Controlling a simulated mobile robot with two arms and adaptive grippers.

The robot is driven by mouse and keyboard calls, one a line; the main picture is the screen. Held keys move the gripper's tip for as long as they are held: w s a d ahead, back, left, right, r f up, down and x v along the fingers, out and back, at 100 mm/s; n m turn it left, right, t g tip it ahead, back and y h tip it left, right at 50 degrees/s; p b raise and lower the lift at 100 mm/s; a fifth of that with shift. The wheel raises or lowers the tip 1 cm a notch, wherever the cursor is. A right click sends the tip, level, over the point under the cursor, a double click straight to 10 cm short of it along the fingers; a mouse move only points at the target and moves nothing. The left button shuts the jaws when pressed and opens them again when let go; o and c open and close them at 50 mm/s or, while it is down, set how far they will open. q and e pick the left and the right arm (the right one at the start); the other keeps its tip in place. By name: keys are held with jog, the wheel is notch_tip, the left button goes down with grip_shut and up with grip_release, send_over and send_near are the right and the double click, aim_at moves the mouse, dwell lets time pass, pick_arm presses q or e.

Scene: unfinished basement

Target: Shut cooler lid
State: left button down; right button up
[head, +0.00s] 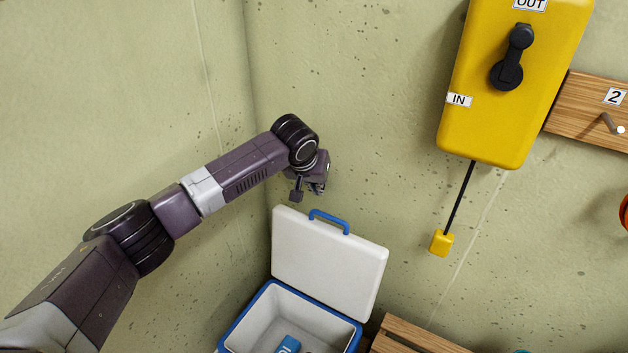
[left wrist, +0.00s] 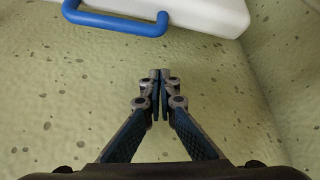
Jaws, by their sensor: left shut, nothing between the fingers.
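The cooler (head: 340,321) stands at the bottom middle of the head view, white inside with a blue rim. Its white lid (head: 328,262) stands open and upright at the back, with a blue handle (head: 329,221) on its top edge. A blue item (head: 288,345) lies inside. My left gripper (head: 308,191) is above the lid's top edge, near the wall, shut and empty. In the left wrist view, the shut fingertips (left wrist: 160,76) are apart from the blue handle (left wrist: 115,22) and white lid (left wrist: 205,14). My right gripper is not in view.
The green wall corner is close behind the cooler and my left arm. A yellow box (head: 510,110) with a black lever hangs at the upper right, with a yellow pull (head: 441,243) below it. A wooden crate or slatted top (head: 415,338) stands right of the cooler.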

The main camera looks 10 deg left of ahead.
pick_arm(q)
jog(key=shift+s+a+f+p, duration=0.1)
jog(key=shift+s+f+p, duration=0.3)
jog(key=shift+s, duration=0.45)
jog(key=shift+s+f+p, duration=0.3)
jog(key=shift+s+f, duration=0.15)
jog(key=shift+s, duration=0.4)
jog(key=shift+a, duration=0.1)
